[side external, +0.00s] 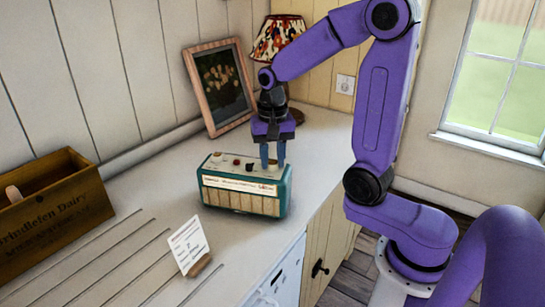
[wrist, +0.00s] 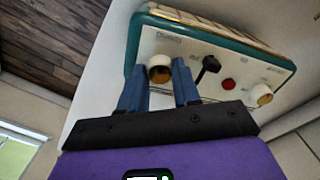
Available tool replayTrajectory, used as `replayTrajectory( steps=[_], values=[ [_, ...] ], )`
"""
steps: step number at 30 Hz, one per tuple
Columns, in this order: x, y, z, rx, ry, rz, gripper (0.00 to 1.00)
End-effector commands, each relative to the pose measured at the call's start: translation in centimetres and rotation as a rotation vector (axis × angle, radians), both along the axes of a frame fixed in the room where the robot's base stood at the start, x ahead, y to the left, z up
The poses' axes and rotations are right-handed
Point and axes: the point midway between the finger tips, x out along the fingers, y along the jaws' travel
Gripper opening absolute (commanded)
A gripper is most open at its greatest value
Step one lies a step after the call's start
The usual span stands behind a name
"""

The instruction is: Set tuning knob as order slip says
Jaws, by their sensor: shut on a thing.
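A teal and cream radio (side external: 243,202) stands on the counter, its top panel holding the controls. In the wrist view the radio (wrist: 190,50) shows a white knob with a brown top (wrist: 160,70) between my fingers. A similar knob (wrist: 262,95) is at the panel's other end, with a black lever (wrist: 207,68) and a red button (wrist: 229,84) between them. My gripper (side external: 273,164) points down and is shut on the near-end knob; it also shows in the wrist view (wrist: 160,78). The order slip (side external: 188,245) leans in a wooden holder; its writing is too small to read.
A wooden crate (side external: 50,212) stands at the left. A framed picture (side external: 220,85) leans on the wall, and a lamp with a patterned shade (side external: 277,38) stands behind my gripper. Grooved counter (side external: 110,245) is clear left of the slip. The counter's edge lies right of the radio.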

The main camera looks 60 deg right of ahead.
Motion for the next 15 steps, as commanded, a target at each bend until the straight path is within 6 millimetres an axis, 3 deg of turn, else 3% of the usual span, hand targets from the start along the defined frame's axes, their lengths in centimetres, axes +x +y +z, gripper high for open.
replayTrajectory(
  steps=[15],
  values=[
    [0.11,0.02,0.06,0.001,-0.004,-0.196,0.01]
  ],
)
